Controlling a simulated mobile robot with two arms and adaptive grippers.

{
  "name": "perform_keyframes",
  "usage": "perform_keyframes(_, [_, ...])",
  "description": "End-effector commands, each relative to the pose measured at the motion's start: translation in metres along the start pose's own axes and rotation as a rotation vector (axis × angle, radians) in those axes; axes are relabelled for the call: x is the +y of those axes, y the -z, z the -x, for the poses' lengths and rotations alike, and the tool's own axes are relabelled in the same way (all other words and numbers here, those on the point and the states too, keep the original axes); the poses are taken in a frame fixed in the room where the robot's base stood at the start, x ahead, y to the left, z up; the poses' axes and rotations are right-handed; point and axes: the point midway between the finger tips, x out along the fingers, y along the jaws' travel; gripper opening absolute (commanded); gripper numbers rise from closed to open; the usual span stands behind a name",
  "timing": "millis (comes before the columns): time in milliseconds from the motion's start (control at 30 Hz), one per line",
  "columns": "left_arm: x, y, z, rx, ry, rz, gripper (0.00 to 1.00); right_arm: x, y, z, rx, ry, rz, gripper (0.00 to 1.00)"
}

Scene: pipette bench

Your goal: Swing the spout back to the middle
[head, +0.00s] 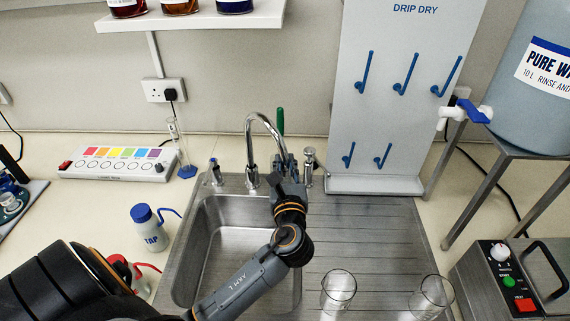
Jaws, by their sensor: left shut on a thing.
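The chrome spout (252,128) rises from the back of the steel sink (182,260) and arches over to the right. Its outlet end hangs near the basin's right side, by the drainboard. My left gripper (286,166) is shut on the spout's downward end. The gripper and wrist hide the outlet. My left arm crosses the basin from the bottom of the head view. My right gripper is out of view.
Taps (215,172) stand either side of the spout, and a green upright handle (280,122) is behind it. Two glass beakers (338,290) stand on the ribbed drainboard (365,235). A TAP wash bottle (149,230) is left of the sink.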

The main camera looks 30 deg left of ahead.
Motion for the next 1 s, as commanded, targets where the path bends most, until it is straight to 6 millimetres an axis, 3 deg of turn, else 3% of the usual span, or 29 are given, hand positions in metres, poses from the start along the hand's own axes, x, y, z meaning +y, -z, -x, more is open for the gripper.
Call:
perform_keyframes(467, [0.013, -0.002, 0.008, 0.006, 0.084, -0.005, 0.0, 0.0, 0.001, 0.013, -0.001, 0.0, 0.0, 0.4])
perform_keyframes(700, [0.04, -0.001, 0.021, 0.015, 0.257, -0.011, 0.0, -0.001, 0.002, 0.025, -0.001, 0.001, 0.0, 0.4])
perform_keyframes(1000, [0.078, 0.003, 0.029, 0.026, 0.489, -0.008, 0.0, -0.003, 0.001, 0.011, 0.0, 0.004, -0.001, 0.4])
